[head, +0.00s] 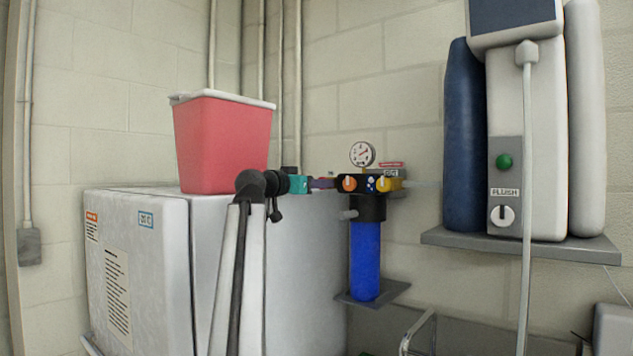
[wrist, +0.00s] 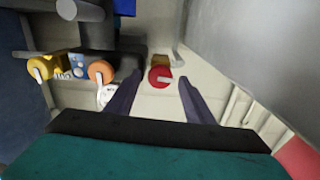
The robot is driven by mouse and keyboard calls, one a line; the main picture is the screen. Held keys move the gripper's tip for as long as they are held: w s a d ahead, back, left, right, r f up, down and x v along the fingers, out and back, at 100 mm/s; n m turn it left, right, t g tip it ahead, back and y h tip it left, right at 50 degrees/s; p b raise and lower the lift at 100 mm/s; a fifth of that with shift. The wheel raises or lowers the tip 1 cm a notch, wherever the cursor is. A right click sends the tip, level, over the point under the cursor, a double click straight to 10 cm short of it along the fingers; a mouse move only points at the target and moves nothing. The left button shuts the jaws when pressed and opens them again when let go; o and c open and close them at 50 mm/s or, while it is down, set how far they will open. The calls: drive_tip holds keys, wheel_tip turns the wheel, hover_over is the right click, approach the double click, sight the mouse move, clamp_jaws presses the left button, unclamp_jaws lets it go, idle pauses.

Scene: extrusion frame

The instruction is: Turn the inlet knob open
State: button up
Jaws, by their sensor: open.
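A filter unit has a dark head (head: 371,207) over a blue canister (head: 365,262). An orange knob (head: 349,183) and a yellow knob (head: 384,184) sit on its front. The wrist view shows the orange knob (wrist: 101,71) and the yellow knob (wrist: 40,69) left of the fingers. A red round knob-like part (wrist: 160,78) with a pale slot appears between the fingertips there, beyond them. No readable label tells which is the inlet knob. My gripper (head: 322,183) is open and empty, left of the orange knob; the wrist view shows both its fingers (wrist: 158,82).
A round gauge (head: 362,154) stands above the filter head. A red bin (head: 222,142) stands on the grey cabinet (head: 140,270) at the left. A dispenser with a FLUSH knob (head: 502,216) stands on a shelf (head: 520,247) at the right. Pipes (head: 261,80) run down the wall.

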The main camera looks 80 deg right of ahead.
drive_tip(key=c, duration=1)
drive_tip(key=shift+n+b, duration=0.5)
drive_tip(key=shift+b, duration=0.15)
drive_tip(key=o, duration=1)
drive_tip(key=b+v, duration=0.4)
drive_tip(key=v, duration=0.9)
drive_tip(key=shift+w+a, duration=0.2)
drive_tip(key=shift+a, duration=0.15)
